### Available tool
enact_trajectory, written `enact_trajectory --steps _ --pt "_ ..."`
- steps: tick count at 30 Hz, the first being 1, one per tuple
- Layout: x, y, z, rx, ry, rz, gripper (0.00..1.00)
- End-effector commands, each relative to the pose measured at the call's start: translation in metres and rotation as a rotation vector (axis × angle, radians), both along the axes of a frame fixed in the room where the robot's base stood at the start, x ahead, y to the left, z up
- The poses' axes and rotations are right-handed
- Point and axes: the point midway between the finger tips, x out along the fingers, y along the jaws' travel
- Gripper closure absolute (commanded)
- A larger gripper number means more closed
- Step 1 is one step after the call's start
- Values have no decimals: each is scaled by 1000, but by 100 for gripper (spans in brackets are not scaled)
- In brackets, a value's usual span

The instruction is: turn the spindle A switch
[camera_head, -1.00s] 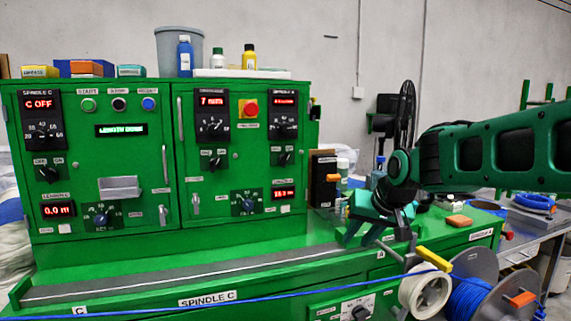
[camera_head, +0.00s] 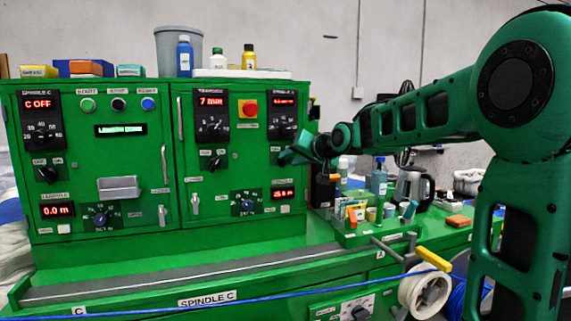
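The spindle A panel is at the upper right of the green control cabinet, with a small red display (camera_head: 284,101) and a black dial (camera_head: 283,126) below it. My gripper (camera_head: 287,155) is in front of the cabinet, just below that dial, with its green fingers pointing left. It covers the place where the small black spindle A switch sits, so the switch is hidden. I cannot tell whether the fingers touch the switch, or whether they are open or shut.
Similar small switches show on the middle panel (camera_head: 210,163) and the spindle C panel (camera_head: 46,174). A red emergency button (camera_head: 249,108) is left of the spindle A dial. Bottles and a kettle (camera_head: 411,186) stand right of the cabinet. A blue cable (camera_head: 250,293) crosses the front.

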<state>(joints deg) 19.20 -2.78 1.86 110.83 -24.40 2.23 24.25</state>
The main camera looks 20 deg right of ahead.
Motion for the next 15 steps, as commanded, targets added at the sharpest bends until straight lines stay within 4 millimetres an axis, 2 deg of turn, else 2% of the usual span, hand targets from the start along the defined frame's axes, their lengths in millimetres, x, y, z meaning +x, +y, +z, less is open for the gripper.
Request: enact_trajectory --steps 6,15 --pt "23 3 -9 0 0 0 72" --pt "29 4 -10 0 0 -1 72"
